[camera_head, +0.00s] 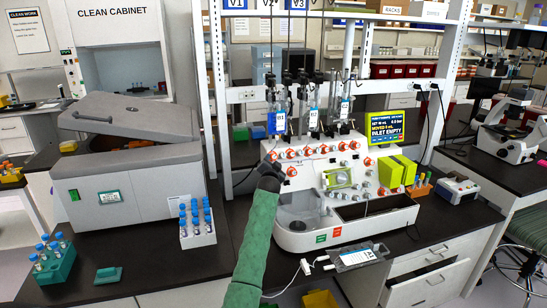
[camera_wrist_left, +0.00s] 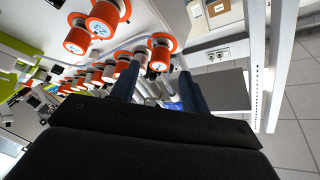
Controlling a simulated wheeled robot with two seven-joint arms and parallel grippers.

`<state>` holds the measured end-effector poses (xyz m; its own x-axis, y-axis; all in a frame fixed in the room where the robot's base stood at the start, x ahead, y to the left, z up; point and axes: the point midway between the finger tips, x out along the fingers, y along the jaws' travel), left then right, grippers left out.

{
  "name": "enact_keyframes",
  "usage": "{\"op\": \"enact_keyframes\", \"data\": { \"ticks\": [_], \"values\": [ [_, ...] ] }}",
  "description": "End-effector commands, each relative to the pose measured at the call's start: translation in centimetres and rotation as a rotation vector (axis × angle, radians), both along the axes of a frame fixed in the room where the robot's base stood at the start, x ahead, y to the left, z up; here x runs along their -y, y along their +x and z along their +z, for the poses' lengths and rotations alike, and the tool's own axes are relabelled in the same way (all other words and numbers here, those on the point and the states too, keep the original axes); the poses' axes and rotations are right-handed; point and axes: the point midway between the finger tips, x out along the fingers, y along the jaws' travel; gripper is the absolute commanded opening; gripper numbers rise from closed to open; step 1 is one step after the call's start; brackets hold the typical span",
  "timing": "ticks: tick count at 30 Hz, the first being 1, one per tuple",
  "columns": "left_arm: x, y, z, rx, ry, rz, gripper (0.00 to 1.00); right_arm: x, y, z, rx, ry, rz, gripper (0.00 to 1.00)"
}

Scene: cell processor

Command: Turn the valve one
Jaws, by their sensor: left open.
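The white cell processor (camera_head: 310,235) stands on the dark bench, with rows of white valves with orange collars on its sloped panel. My left gripper (camera_head: 268,168) is at the left end of these valves, with the green forearm below it. In the left wrist view my left gripper (camera_wrist_left: 158,88) is open, its two dark fingers apart and pointing at the valve rows. An orange-collared valve (camera_wrist_left: 161,54) shows just beyond and between the fingertips; its label is too small to read surely. I cannot tell whether the fingers touch it. My right gripper is not in view.
A large grey machine (camera_head: 136,180) with a raised lid stands to the left. A white rack of blue-capped tubes (camera_head: 198,238) and a green tube rack (camera_head: 56,268) stand on the bench. Bags (camera_head: 277,122) hang above the processor. The bench front left of my arm is mostly clear.

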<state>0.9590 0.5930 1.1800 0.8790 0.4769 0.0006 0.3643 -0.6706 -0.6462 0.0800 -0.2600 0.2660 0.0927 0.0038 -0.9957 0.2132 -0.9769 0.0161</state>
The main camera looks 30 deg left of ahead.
Motion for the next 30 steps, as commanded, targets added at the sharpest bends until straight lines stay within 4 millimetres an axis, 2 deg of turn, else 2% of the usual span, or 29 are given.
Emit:
{"op": "enact_keyframes", "data": {
  "ticks": [1, 9, 20, 27, 30],
  "values": [
    [-0.4, 0.7, 0.4, -0.001, -0.001, 0.000, 0.46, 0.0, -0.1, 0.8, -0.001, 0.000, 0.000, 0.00],
    [-1.5, 2.8, 0.2, 0.000, 0.000, 0.000, 0.46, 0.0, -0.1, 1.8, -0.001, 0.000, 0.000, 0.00],
    [-1.7, 3.1, 0.0, -0.001, 0.000, -0.001, 0.46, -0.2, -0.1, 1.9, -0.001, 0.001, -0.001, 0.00],
    [-1.7, 3.1, 0.0, -0.001, 0.000, -0.001, 0.01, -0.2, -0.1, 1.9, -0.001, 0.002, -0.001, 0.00],
    [-1.7, 3.1, -0.1, 0.000, -0.001, -0.001, 0.01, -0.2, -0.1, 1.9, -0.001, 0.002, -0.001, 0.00]
  ]
}}
